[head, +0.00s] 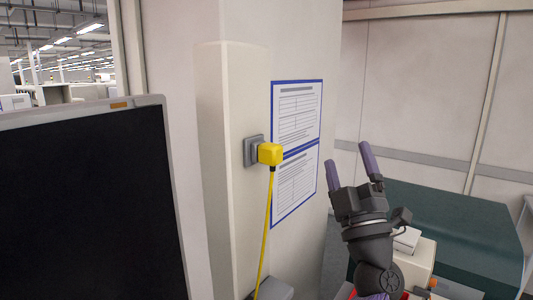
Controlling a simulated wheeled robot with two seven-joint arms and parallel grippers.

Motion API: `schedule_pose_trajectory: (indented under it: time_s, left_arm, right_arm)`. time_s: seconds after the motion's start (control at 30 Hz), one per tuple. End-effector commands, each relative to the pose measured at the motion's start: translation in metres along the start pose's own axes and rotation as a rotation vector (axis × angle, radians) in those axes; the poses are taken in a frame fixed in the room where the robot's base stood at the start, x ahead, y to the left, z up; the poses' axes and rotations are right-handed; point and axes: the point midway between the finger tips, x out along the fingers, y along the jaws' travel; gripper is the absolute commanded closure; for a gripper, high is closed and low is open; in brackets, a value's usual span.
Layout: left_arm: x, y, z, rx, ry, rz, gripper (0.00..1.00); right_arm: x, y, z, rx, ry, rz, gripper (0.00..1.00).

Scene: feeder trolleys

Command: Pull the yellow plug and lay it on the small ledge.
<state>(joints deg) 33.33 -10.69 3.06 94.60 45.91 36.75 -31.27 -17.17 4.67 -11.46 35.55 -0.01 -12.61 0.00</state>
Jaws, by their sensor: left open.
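The yellow plug (269,153) sits in a grey socket (252,151) on the side of a pale column. Its yellow cable (266,225) hangs down from it. A small grey ledge (277,289) juts out low on the column at the bottom edge, partly cut off, with the cable passing by it. My left gripper (350,156) is open and empty, its purple fingers pointing up, to the right of the plug and apart from it. My right gripper is not in view.
A large dark screen (90,205) fills the left side. Two blue-framed sheets (296,150) hang on the column beside the plug. A dark green surface (455,225) and a pale box (418,262) lie behind my left gripper. The space between plug and gripper looks free.

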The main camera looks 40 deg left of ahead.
Motion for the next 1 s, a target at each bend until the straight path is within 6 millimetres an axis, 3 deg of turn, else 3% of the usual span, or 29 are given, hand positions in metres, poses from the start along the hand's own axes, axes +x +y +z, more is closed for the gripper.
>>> schedule_pose_trajectory:
  time_s: [0.03, 0.13, 0.3, 0.4, 0.77, 1.0]
  left_arm:
    - [0.015, -0.003, -0.013, -0.044, 0.122, -0.126, 0.15]
    - [0.024, -0.017, -0.034, -0.103, 0.319, -0.416, 0.15]
    - [0.013, -0.024, -0.044, -0.142, 0.462, -0.788, 0.15]
    - [0.007, -0.023, -0.045, -0.144, 0.485, -0.893, 0.15]
    - [0.004, -0.024, -0.046, -0.143, 0.493, -0.925, 0.15]
    - [0.015, -0.044, -0.054, -0.143, 0.497, -0.922, 0.15]
  right_arm:
    - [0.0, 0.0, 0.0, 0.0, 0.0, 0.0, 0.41]
    - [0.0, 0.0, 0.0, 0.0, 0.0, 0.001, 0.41]
    - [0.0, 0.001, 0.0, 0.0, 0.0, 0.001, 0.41]
    - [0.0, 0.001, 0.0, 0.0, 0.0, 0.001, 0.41]
    - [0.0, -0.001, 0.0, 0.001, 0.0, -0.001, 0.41]
    - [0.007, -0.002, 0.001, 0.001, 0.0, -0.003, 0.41]
